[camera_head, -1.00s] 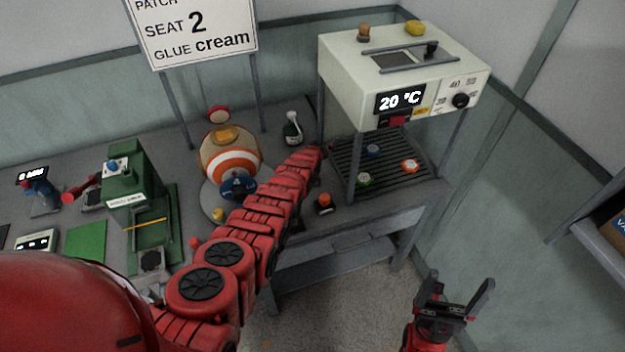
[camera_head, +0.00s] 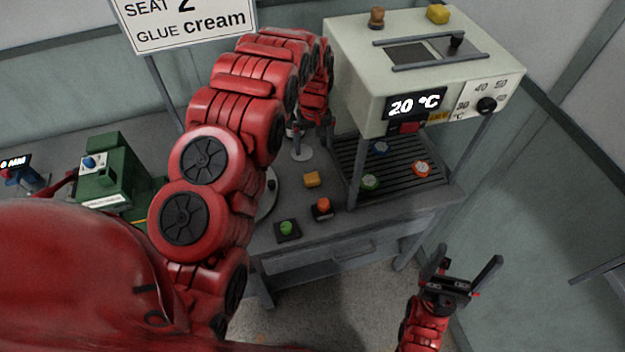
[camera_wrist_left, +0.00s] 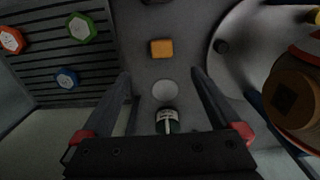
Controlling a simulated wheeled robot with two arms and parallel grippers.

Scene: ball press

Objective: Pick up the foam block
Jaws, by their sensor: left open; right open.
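A small yellow-orange block (camera_head: 312,179), which looks like the foam block, lies on the grey bench left of the slatted rack. It also shows in the left wrist view (camera_wrist_left: 161,48), beyond my fingertips. My left gripper (camera_head: 312,132) is open and points down over the bench behind the block, partly hidden by my own arm. In the left wrist view its fingers (camera_wrist_left: 160,78) are spread, with a small dark-and-white bottle (camera_wrist_left: 167,120) and a pale disc (camera_wrist_left: 164,90) showing between them. My right gripper (camera_head: 468,262) is open and empty in front of the bench.
A heater box (camera_head: 375,72) on posts stands over the slatted rack (camera_wrist_left: 50,80), close right of my left gripper. Orange (camera_head: 323,206) and green (camera_head: 287,229) knobs sit near the block. A green press (camera_head: 115,175) stands left. A yellow piece (camera_head: 438,14) lies on the heater.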

